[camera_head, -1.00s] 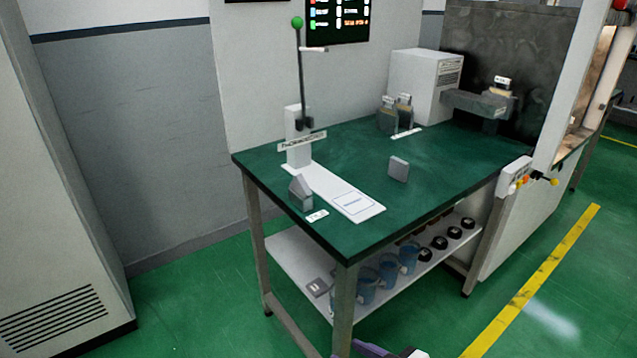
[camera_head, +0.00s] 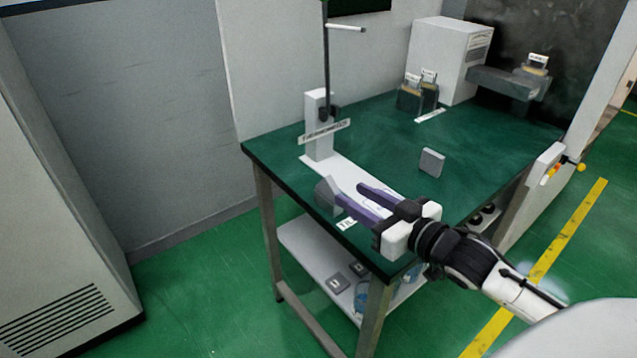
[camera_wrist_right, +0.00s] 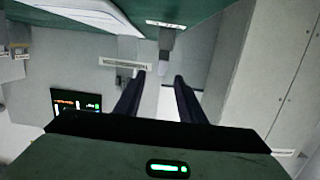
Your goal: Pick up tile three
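A grey block with a slanted top (camera_head: 325,194) stands at the table's near-left edge in the head view, beside a small white label (camera_head: 346,224) whose text I cannot read. It appears small in the right wrist view (camera_wrist_right: 166,40), just beyond the fingertips. My right gripper (camera_head: 346,188) is open, its purple fingers pointing at this block; they partly cover it. Whether the block is between the tips I cannot tell. A second grey tile (camera_head: 432,161) stands upright alone mid-table. No readable number shows which is tile three. My left gripper is not in view.
The green table (camera_head: 385,135) carries a white stand with a post (camera_head: 319,130) and sign behind the block. Labelled grey pieces (camera_head: 409,98), a white box (camera_head: 440,60) and a grey bracket (camera_head: 505,82) are at the back. A lower shelf (camera_head: 310,265) holds items.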

